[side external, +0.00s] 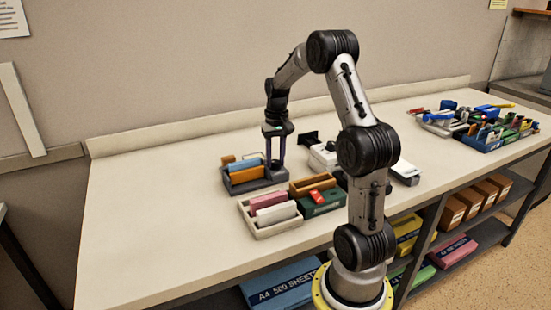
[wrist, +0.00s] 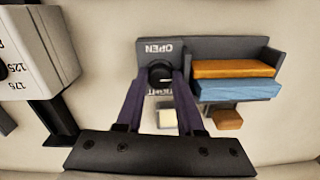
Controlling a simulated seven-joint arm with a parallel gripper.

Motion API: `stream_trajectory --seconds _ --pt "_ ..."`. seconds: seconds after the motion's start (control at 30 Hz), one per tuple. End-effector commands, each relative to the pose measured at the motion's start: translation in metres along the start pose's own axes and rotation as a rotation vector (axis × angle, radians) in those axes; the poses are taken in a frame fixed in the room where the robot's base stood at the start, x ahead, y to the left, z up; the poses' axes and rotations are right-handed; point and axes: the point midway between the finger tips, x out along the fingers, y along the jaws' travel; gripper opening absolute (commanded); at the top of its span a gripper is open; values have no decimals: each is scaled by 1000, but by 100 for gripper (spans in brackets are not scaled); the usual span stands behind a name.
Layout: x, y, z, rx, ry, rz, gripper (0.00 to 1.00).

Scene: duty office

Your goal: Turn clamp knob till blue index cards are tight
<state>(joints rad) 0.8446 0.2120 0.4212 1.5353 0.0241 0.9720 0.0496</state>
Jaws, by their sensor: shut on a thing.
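The clamp (wrist: 215,46) is a dark grey holder on the bench, with a label plate marked OPEN and, upside down and partly hidden, what seems to be TIGHT. Its round black knob (wrist: 160,73) stands on that plate. My gripper (wrist: 166,84) is shut on the knob, with one purple finger on each side. Blue index cards (wrist: 235,89) lie in the clamp beside an orange block (wrist: 233,68). In the side view my gripper (side external: 276,165) points straight down at the right end of the clamp, and the blue cards (side external: 243,165) show to its left.
A white tray with pink and white blocks (side external: 270,219) and a green box (side external: 320,205) stand in front of the clamp. A white device (wrist: 30,60) is close by. A cluttered tray (side external: 490,142) stands at the far right. The bench's left end is clear.

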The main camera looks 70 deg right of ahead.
Motion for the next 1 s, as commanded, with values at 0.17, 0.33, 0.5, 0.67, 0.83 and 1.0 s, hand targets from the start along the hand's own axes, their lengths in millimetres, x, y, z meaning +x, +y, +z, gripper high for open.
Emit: stream_trajectory --seconds 0.17,0.33,0.5,0.67,0.83,1.0 --pt "-2 0 0 -1 1 0 44" --pt "-1 0 0 0 1 -2 67" --pt "0 -2 0 0 1 -3 67" --pt "0 -2 0 -1 0 -5 67" --pt "1 -3 0 -21 -1 -5 67" --pt "2 -3 0 -132 -6 -5 67"
